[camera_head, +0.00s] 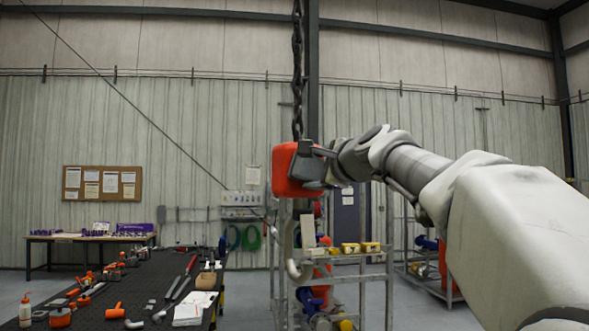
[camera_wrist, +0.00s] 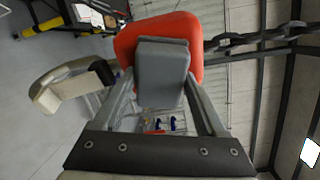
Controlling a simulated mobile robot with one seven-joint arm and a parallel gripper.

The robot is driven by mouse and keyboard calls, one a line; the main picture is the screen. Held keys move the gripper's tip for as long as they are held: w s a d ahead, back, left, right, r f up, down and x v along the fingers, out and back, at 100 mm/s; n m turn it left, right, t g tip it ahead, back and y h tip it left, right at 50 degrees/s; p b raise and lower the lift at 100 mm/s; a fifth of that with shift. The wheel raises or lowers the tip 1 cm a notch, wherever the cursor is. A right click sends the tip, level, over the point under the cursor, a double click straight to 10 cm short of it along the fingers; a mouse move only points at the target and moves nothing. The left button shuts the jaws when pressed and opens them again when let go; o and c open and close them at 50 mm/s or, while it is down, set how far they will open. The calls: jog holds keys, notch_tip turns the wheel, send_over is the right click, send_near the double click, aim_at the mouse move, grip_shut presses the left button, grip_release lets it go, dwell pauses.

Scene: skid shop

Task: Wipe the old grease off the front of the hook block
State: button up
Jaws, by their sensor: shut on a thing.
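My gripper (camera_head: 318,164) is at the block's right side in the head view. In the wrist view my gripper (camera_wrist: 160,92) is shut on a grey pad (camera_wrist: 162,72), which overlaps the block's face. I cannot tell whether they touch. The pad hides part of that face; no grease is discernible.
A dark workbench (camera_head: 140,285) with several tools, a bottle (camera_head: 25,310) and papers stands at lower left. A metal rack (camera_head: 345,280) with yellow items stands behind the hook. Another bench (camera_head: 85,238) is by the far wall. The air around the block is mostly clear.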

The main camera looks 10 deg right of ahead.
aim_at(300, 167)
jog(key=shift+s+a+p, duration=0.25)
jog(key=shift+a+p, duration=0.1)
jog(key=shift+a, duration=0.5)
jog(key=shift+s+a+p, duration=0.25)
jog(key=shift+a+p, duration=0.1)
jog(key=shift+a, duration=0.5)
jog(key=shift+r, duration=0.15)
jog(key=shift+w+d+b, duration=0.2)
jog(key=shift+w+d, duration=0.05)
jog(key=shift+d, duration=0.4)
jog(key=shift+w+d+b, duration=0.2)
jog(key=shift+d, duration=0.45)
jog(key=shift+w+d, duration=0.15)
jog(key=shift+d, duration=0.35)
jog(key=shift+d, duration=0.1)
jog(key=d, duration=0.1)
jog(key=w+d, duration=0.1)
jog(key=d, duration=0.1)
jog(key=shift+w+d+r+b, duration=0.1)
jog(key=shift+d+b, duration=0.05)
jog(key=shift+b, duration=0.15)
